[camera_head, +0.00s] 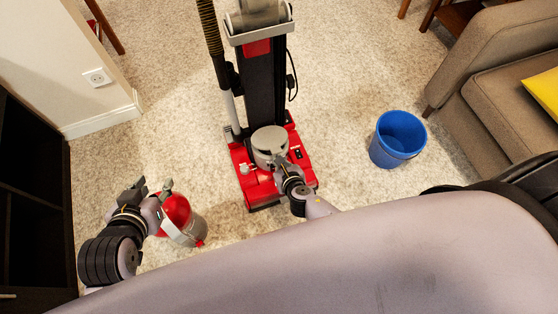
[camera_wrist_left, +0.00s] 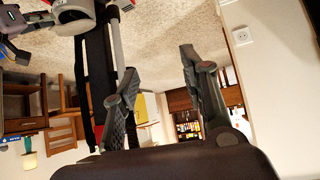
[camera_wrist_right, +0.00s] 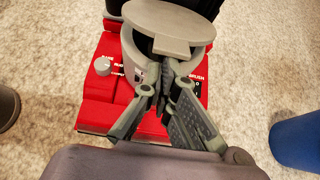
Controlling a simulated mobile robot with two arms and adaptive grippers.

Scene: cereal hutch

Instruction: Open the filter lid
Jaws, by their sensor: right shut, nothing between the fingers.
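The filter lid (camera_head: 269,136) is a round grey disc on a grey housing on the red base of an upright vacuum cleaner (camera_head: 250,197). In the right wrist view the lid (camera_wrist_right: 168,20) has a small front tab and looks tilted, with its front edge above the housing (camera_wrist_right: 133,58). My right gripper (camera_head: 278,160) is shut and empty. Its fingertips (camera_wrist_right: 164,72) are just below the tab; I cannot tell whether they touch it. My left gripper (camera_head: 152,187) is open and empty, left of the vacuum; its spread fingers also show in the left wrist view (camera_wrist_left: 158,64).
A red and grey canister (camera_head: 176,213) is on the carpet beside my left gripper. A blue bucket (camera_head: 398,142) stands right of the vacuum, near a brown sofa (camera_head: 490,100). A dark shelf (camera_head: 35,200) is at far left.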

